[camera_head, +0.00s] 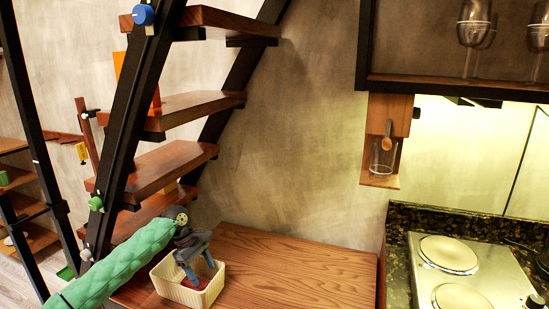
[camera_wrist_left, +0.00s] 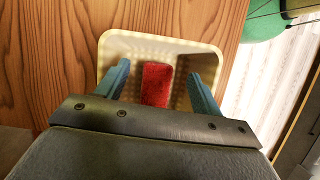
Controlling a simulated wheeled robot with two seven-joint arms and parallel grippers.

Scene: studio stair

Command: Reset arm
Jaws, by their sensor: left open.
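My left gripper (camera_head: 197,277) comes in from the left on a green-sleeved arm in the head view. It points down into a cream basket (camera_head: 166,287) on the wooden counter. In the left wrist view its two blue fingers (camera_wrist_left: 160,86) are spread apart at the basket's opening. A red block (camera_wrist_left: 157,84) lies in the basket between the fingers, with a gap on each side. The basket's rim also shows in the left wrist view (camera_wrist_left: 160,40). My right gripper is in neither view.
The wooden counter (camera_head: 290,265) is clear right of the basket. A staircase with wooden treads (camera_head: 165,165) and black rails rises behind and left of the arm. A stove (camera_head: 462,275) stands at the right, below a shelf with glasses (camera_head: 473,25).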

